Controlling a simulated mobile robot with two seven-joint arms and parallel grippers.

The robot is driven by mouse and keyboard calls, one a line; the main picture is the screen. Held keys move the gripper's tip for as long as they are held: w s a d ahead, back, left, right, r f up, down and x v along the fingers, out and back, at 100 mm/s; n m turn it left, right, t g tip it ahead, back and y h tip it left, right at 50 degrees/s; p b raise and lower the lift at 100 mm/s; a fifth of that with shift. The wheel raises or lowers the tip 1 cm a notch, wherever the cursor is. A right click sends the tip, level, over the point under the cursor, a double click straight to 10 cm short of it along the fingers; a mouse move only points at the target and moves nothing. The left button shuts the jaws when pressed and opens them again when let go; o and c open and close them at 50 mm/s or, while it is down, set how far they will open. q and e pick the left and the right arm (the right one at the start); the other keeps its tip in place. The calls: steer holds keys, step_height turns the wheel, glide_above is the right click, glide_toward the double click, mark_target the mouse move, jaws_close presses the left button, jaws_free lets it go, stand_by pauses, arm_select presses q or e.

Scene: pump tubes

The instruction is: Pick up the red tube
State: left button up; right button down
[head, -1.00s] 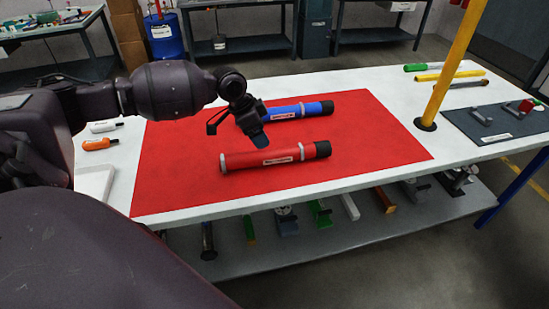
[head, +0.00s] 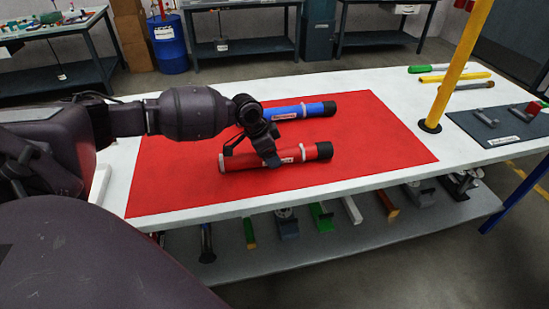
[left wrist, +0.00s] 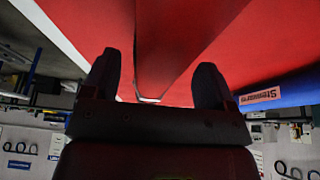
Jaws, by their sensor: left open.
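The red tube (head: 308,154) lies on the red mat (head: 180,185), with a black cap at its right end and grey rings. My left gripper (head: 250,153) is open over the tube's middle, one finger in front of it and hiding part of its label. In the left wrist view, the red tube (left wrist: 168,40) runs between the two open fingers (left wrist: 157,82). I cannot tell whether either finger touches it. My right gripper is out of view.
A blue tube (head: 300,111) lies behind the red one, close to my gripper; it also shows in the left wrist view (left wrist: 298,92). A yellow post (head: 457,70) stands at the right of the white table (head: 370,85). The mat's right part is clear.

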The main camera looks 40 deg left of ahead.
arm_select(q)
steer(key=shift+w+d+f, duration=0.1)
steer(key=shift+w+f, duration=0.05)
steer(key=shift+f, duration=0.4)
steer(key=c, duration=1)
steer(key=shift+r, duration=0.2)
steer(key=shift+c, duration=1)
